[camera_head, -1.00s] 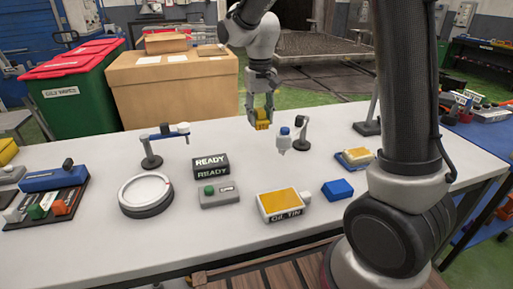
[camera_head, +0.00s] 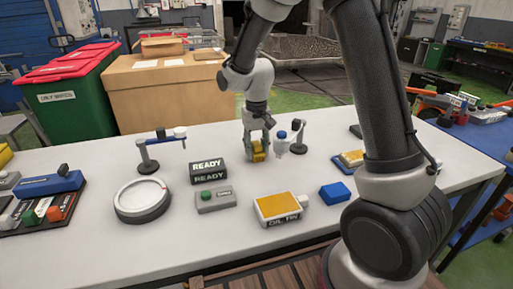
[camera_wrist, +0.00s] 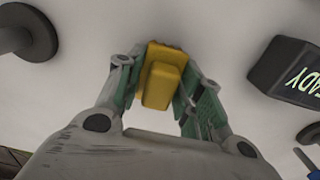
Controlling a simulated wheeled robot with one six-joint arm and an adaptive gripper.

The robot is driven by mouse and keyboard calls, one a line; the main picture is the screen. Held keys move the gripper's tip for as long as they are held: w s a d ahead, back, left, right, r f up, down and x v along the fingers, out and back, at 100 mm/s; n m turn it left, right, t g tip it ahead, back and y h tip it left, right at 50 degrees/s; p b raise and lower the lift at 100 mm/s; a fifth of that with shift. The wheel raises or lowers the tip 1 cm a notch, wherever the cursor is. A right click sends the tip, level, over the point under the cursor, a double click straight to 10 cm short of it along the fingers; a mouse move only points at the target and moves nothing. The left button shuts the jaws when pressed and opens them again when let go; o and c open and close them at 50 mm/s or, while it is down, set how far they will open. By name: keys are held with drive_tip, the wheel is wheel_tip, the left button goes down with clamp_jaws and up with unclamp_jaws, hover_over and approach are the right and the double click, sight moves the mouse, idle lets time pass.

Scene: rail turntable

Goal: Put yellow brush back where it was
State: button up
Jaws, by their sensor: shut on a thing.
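The yellow brush (camera_head: 259,154) is a small yellow block between the fingers of my gripper (camera_head: 259,146). In the wrist view the brush (camera_wrist: 161,78) sits between the two green-padded fingers of my gripper (camera_wrist: 160,95), which are shut on it. The brush is low over the back middle of the white table, behind and right of the READY box. I cannot tell whether it touches the table.
The READY box (camera_head: 208,171) and a white-and-blue bottle (camera_head: 282,143) stand close by. A round dial (camera_head: 142,199), a green-button box (camera_head: 215,199), an oil tin (camera_head: 280,208) and a blue block (camera_head: 335,193) lie nearer. A lamp-like stand (camera_head: 148,164) is left.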

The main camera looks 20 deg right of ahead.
sight(257, 143)
drive_tip(key=o, duration=1)
drive_tip(key=shift+f, duration=0.1)
wheel_tip(257, 143, up, 13)
drive_tip(key=s+d+r+t, duration=0.2)
drive_tip(key=s+d+r, duration=0.55)
drive_tip(key=s, duration=0.25)
drive_tip(key=s+d, duration=0.2)
drive_tip(key=s, duration=0.3)
drive_tip(key=s+d+t, duration=0.1)
drive_tip(key=s+d, duration=0.2)
drive_tip(key=s, duration=0.2)
drive_tip(key=s+d+t, duration=0.1)
drive_tip(key=s+d, duration=0.1)
drive_tip(key=s, duration=0.4)
drive_tip(key=shift+d+f, duration=0.15)
drive_tip(key=shift+d, duration=0.05)
